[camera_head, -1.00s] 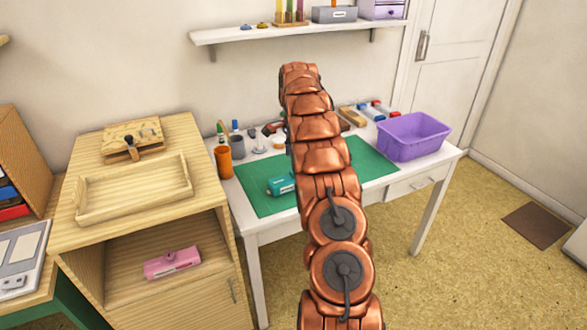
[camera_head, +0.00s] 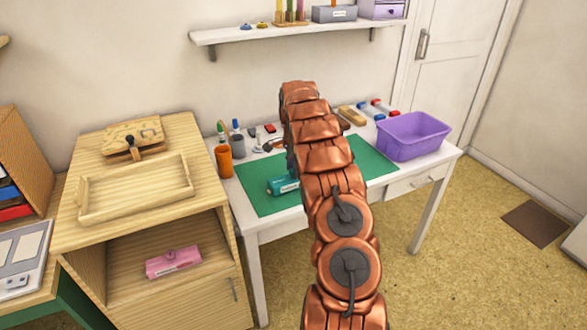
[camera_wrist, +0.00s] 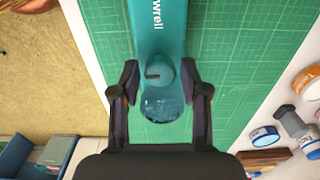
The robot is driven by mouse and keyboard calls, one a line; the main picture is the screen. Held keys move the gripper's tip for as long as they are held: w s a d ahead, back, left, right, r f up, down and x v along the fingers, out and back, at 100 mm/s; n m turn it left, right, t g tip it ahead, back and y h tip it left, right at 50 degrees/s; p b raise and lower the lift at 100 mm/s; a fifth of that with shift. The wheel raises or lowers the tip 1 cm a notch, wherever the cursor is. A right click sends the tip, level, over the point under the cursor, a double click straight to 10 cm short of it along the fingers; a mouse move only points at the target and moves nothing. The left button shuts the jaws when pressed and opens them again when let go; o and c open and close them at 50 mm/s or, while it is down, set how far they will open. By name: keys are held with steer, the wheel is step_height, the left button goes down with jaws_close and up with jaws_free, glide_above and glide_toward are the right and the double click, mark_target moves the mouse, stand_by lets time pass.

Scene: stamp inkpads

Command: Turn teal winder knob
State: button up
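The teal winder (camera_head: 281,186) lies on the green cutting mat (camera_head: 250,197) on the white desk, partly hidden by my arm in the head view. In the wrist view the teal winder body (camera_wrist: 162,32) runs up out of the frame with white lettering on it. Its round teal knob (camera_wrist: 160,73) shows between the tips of my gripper (camera_wrist: 160,82). A translucent blue-green round part (camera_wrist: 161,106) lies just below the knob. My gripper is open, with a finger on each side of the knob and gaps between. In the head view my gripper is hidden behind the arm.
A purple bin (camera_head: 413,136) stands at the desk's right end. An orange cup (camera_head: 223,161) and a grey pen cup (camera_head: 237,145) stand at the left. Tape rolls (camera_wrist: 265,137) and small items lie beside the mat. A pink device (camera_head: 173,261) sits in the wooden cabinet.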

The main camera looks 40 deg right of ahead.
jaws_close()
steer(key=shift+f+n+b, duration=0.1)
steer(key=shift+n+b, duration=0.2)
steer(key=shift+a+f+n+b, duration=0.1)
steer(key=shift+n+b, duration=0.35)
steer(key=shift+n, duration=0.05)
steer(key=n+b, duration=0.1)
steer(key=n, duration=0.1)
steer(key=shift+n, duration=0.3)
steer(key=n+b, duration=0.1)
steer(key=n, duration=0.2)
steer(key=shift+n+b, duration=0.45)
steer(key=shift+n, duration=1.35)
